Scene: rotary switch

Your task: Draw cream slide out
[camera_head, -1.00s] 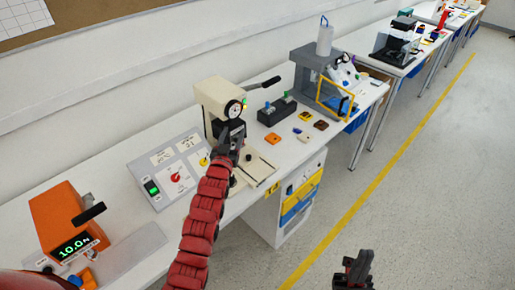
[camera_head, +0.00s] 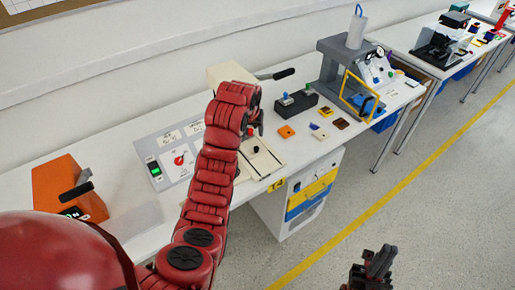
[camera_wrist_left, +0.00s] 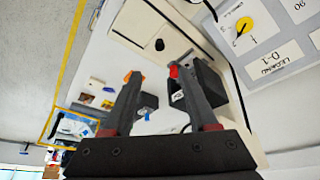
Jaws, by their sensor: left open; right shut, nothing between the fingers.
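The cream slide (camera_head: 264,163) lies at the foot of the cream machine (camera_head: 232,73), with a dark round knob (camera_head: 257,149) on it. In the left wrist view the slide (camera_wrist_left: 140,24) and its knob (camera_wrist_left: 159,45) show beyond the fingertips. My left gripper (camera_wrist_left: 153,75) is open, and the knob is beyond its fingers, apart from them in the picture. In the head view my red left arm hides most of that gripper and much of the machine. My right gripper (camera_head: 374,264) is shut and empty, low at the right over the floor.
A grey switch panel (camera_head: 168,153) stands left of the machine, an orange device (camera_head: 66,184) further left. A dark block with levers (camera_head: 296,103) and small coloured pieces (camera_head: 286,131) lie to the right. Drawers (camera_head: 312,194) sit below the table.

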